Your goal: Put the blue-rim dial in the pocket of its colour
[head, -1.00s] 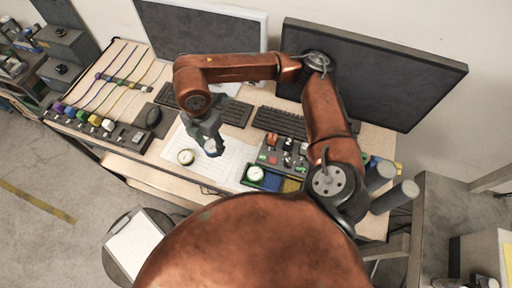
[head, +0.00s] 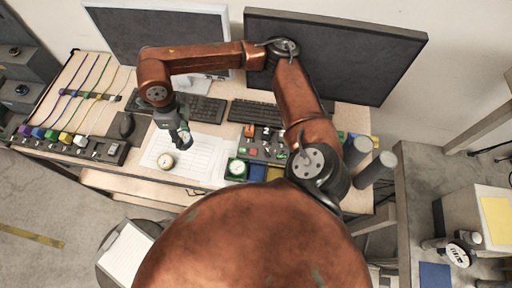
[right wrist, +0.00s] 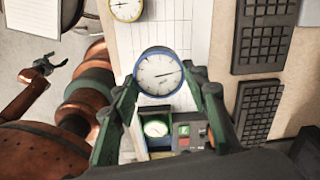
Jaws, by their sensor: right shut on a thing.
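My right gripper (head: 184,142) is shut on the blue-rim dial (right wrist: 158,72), which has a white face and sits between the fingertips in the right wrist view. It hangs above the white paper sheet on the desk. A tray holds a green pocket (head: 229,177), a blue pocket (head: 257,173) and a yellow pocket (head: 274,174). A green-rim dial (head: 237,167) lies in the green pocket. The blue pocket looks empty; the yellow one is partly hidden by my arm. In the right wrist view, my left gripper (right wrist: 42,70) is small at the left edge; its jaw state is unclear.
A yellow-rim dial (head: 166,161) lies on the paper sheet (head: 205,150), left of the tray. A switch panel (head: 262,140) stands behind the pockets. A cable strip (head: 70,142) lies at left.

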